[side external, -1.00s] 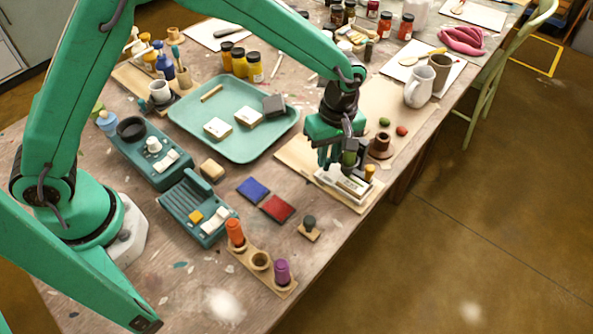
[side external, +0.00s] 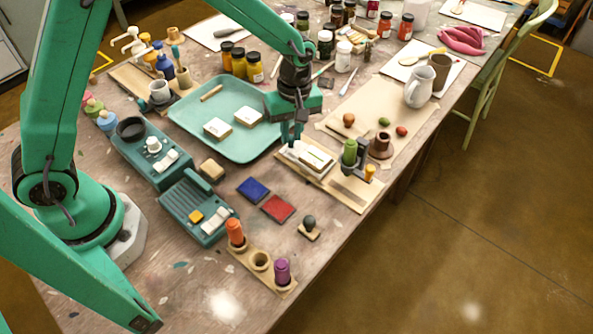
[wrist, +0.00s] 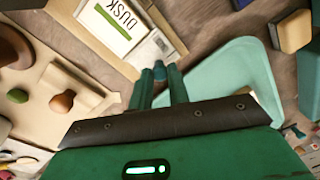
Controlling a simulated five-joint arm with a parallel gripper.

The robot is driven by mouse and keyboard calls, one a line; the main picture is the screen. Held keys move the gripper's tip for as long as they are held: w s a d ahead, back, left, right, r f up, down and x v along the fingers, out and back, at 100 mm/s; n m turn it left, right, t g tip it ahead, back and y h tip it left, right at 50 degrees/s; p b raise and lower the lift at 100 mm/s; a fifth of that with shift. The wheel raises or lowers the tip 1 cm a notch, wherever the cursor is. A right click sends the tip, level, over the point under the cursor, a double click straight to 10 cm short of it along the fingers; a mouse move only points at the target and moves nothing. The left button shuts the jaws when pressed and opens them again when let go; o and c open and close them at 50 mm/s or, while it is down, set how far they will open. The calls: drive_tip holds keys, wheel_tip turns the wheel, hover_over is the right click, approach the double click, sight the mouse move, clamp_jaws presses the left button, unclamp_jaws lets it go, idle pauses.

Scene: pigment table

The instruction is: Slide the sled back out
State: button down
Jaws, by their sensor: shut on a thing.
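The sled (side external: 300,160) is a pale tray carrying a white card; the card reads DUSK in the wrist view (wrist: 115,18). It lies on a light wooden board (side external: 352,192), at the board's end toward the teal tray. My gripper (side external: 289,143) is shut at the sled's tray-side end, on what looks like its small upright handle (wrist: 160,66). My fingers hide most of the handle. A dark bracket (side external: 361,158) with a green cylinder (side external: 349,151) stands on the board, to the right of the sled and apart from it.
The teal tray (side external: 190,128) with two pale blocks lies close behind my gripper. Blue and red pads (side external: 277,208) lie in front. A brown socket (side external: 381,145) and an amber peg (side external: 369,172) stand near the bracket. The tabletop between board and pads is clear.

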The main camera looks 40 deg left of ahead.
drive_tip(key=shift+a, duration=0.3)
drive_tip(key=c, duration=1.3)
unclamp_jaws()
drive_tip(key=shift+d, duration=0.1)
drive_tip(key=shift+c, duration=0.2)
drive_tip(key=shift+r, duration=0.1)
drive_tip(key=shift+w+r, duration=0.15)
drive_tip(key=shift+r, duration=1.75)
drive_tip(key=shift+w+r, duration=0.1)
drive_tip(key=shift+r, duration=1.8)
drive_tip(key=shift+r, duration=0.1)
